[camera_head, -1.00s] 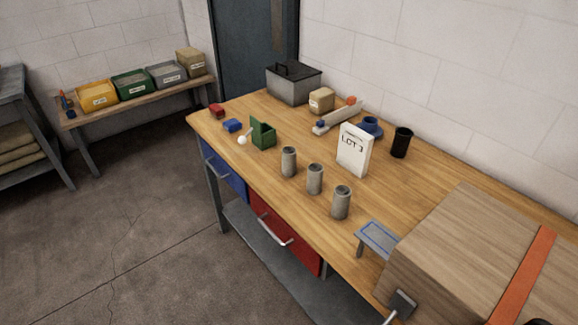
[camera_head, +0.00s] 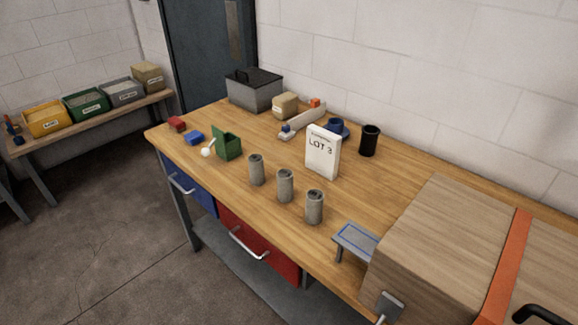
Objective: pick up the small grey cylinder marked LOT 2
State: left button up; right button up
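Three small grey cylinders stand upright in a row on the wooden workbench (camera_head: 215,115): the far left one (camera_head: 256,170), the middle one (camera_head: 285,186) and the near right one (camera_head: 314,207). No LOT marking is readable on any of them, so I cannot tell which is LOT 2. A white card (camera_head: 322,155) behind them reads LOT with a digit that looks like 3. Neither of my grippers is in view.
A large wooden box (camera_head: 440,235) with an orange strap fills the bench's right end. A small blue-edged stand (camera_head: 356,240) is beside it. A green open box (camera_head: 228,146), black cup (camera_head: 369,141) and grey lidded box (camera_head: 255,93) stand farther back. Bins sit on a side bench.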

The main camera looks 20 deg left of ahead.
aim_at(255, 161)
jog(key=i+j+z, duration=0.15)
jog(key=j+z, duration=0.25)
jog(key=j, duration=0.45)
jog(key=j+z, duration=0.4)
jog(key=j, duration=0.45)
jog(key=i, duration=0.05)
